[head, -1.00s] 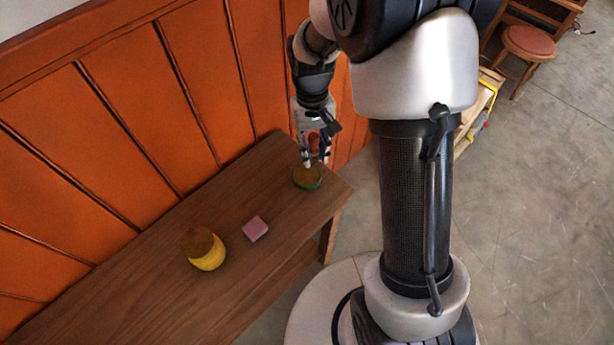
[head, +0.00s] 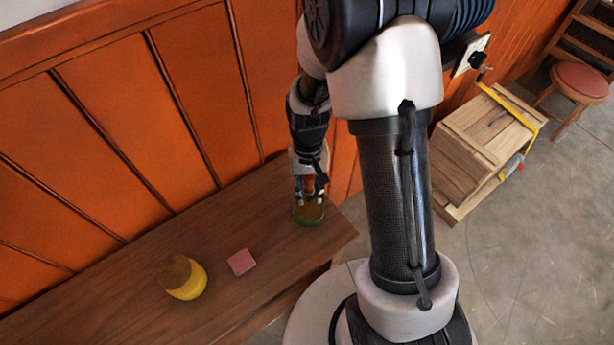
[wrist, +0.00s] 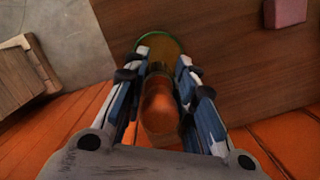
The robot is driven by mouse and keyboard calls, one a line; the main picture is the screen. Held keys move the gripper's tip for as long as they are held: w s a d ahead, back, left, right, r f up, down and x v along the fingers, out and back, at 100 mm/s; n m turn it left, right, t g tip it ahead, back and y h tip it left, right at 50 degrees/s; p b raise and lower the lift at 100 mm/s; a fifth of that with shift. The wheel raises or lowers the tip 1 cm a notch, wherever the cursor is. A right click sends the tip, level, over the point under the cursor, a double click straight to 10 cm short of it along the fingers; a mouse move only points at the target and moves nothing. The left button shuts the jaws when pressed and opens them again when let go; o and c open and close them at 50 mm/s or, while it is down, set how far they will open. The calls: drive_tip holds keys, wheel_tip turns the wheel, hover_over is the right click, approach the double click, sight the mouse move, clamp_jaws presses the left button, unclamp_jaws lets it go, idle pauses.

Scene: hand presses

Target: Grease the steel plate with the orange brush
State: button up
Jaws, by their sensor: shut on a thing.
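My gripper (head: 309,198) is over the far right end of the wooden bench, just above a green-rimmed round dish (head: 297,219) of brownish stuff. In the wrist view its fingers (wrist: 162,65) are shut on an orange, rounded thing, which looks like the orange brush (wrist: 159,103). The brush's lower end is at or over the dish, which also shows in the wrist view (wrist: 170,42). I cannot tell whether the bristles touch what is in it. I cannot make out the steel plate in either view.
A pink block (head: 241,262) and a yellow pot with a brown top (head: 186,284) lie on the bench (head: 120,290). An orange panelled wall (head: 110,130) runs behind it. A wooden crate (head: 470,160) and a red-seated stool (head: 582,80) stand on the floor at right.

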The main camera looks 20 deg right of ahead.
drive_tip(key=shift+f, duration=0.45)
drive_tip(key=shift+s+a+f+b, duration=0.15)
drive_tip(key=shift+s+f+b, duration=0.05)
drive_tip(key=shift+f+b, duration=0.6)
drive_tip(key=shift+w+f+b, duration=0.1)
drive_tip(key=shift+f+b, duration=1.45)
drive_tip(key=shift+f, duration=0.25)
drive_tip(key=shift+f+b, duration=0.35)
drive_tip(key=shift+f, duration=0.2)
drive_tip(key=shift+r, duration=0.1)
drive_tip(key=shift+r+p, duration=2.8)
drive_tip(key=shift+r, duration=0.65)
